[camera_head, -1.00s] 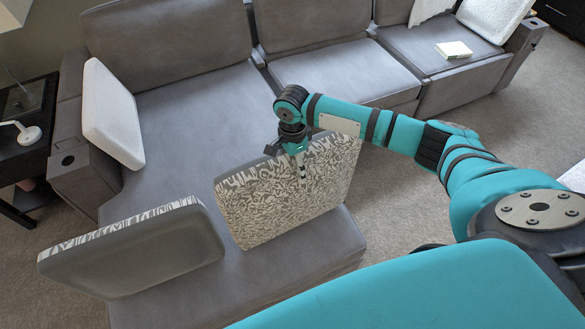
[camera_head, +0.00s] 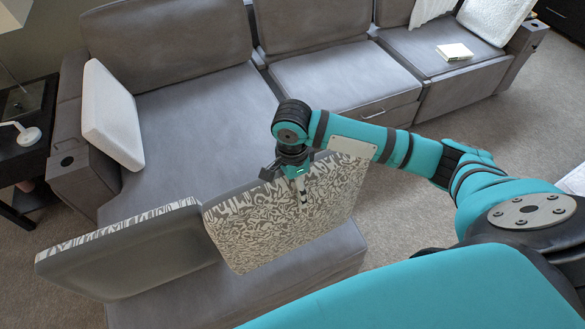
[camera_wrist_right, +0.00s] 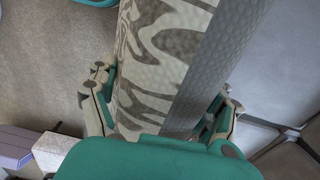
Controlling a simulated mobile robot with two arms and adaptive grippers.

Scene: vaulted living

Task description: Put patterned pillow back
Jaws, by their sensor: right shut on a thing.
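The patterned pillow (camera_head: 265,222), grey and white with a swirled print, is held upright and slightly tilted over the chaise end of the grey sofa. My right gripper (camera_head: 302,190) is shut on its top edge. In the right wrist view the pillow (camera_wrist_right: 160,60) lies between the two fingers of the right gripper (camera_wrist_right: 160,110). Its left side is close to or touching a second pillow (camera_head: 135,258), grey with a patterned edge, which leans on the chaise to the left. Whether the held pillow's bottom rests on the seat is unclear. My left gripper is not in view.
The grey sofa (camera_head: 190,115) runs across the back. A white pillow (camera_head: 112,115) leans on its left arm, and another white pillow (camera_head: 495,18) is at the far right. A book (camera_head: 454,51) lies on the right seat. A dark side table (camera_head: 22,170) stands left.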

